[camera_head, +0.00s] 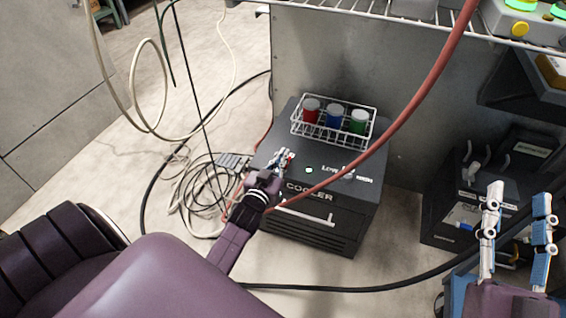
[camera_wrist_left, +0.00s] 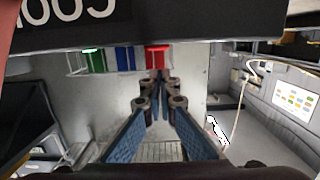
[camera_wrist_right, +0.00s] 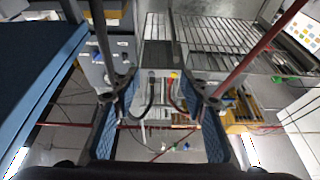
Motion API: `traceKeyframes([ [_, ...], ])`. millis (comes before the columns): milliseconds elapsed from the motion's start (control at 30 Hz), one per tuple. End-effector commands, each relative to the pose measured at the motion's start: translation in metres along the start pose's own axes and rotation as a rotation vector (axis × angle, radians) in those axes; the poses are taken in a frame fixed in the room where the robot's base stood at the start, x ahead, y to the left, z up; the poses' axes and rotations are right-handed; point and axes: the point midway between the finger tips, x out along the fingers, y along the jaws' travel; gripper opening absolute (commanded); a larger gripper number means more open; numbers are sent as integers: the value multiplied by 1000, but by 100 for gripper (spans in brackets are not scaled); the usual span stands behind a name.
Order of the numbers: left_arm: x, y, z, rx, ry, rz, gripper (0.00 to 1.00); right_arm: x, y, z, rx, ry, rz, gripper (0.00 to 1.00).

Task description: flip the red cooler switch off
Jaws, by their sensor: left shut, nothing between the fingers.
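The dark grey cooler (camera_head: 345,215) stands on the floor, with a lit green light (camera_head: 309,170) on its top. A small red part (camera_head: 291,156), apparently the red switch, shows at my left gripper's fingertips (camera_head: 283,157), over the cooler's left top. The fingers hide most of it, and I cannot tell its position or whether they touch it. My left gripper is shut and empty; in the left wrist view its fingers (camera_wrist_left: 159,95) point toward a red shape (camera_wrist_left: 157,56) that may be the switch or a jar. My right gripper (camera_head: 519,205) is open and empty, at the lower right.
A white wire rack (camera_head: 298,132) on the cooler holds red (camera_head: 311,112), blue (camera_head: 334,116) and green (camera_head: 359,122) jars. A red hose (camera_head: 412,107) crosses in front of the cooler. Coiled cables (camera_head: 195,200) lie left of it. A wire shelf (camera_head: 400,25) hangs above.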

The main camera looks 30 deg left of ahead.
Motion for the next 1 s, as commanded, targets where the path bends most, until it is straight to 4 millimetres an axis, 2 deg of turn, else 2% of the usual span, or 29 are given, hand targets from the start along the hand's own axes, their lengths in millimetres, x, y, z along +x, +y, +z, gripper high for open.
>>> traceKeyframes([
  [200, 3, 0, 15, 0, -1, -1, 0, -4, -4, -36, 7, 174, -8, 40],
  [433, 5, 0, 20, -1, 0, 0, 0, -8, -6, -57, 11, 270, -12, 40],
  [867, 5, 0, 20, -1, -1, 0, 0, -8, -6, -60, 12, 280, -12, 40],
  [1000, 5, 0, 19, 0, -8, 0, 0, -4, -5, -47, 9, 211, -9, 40],
])
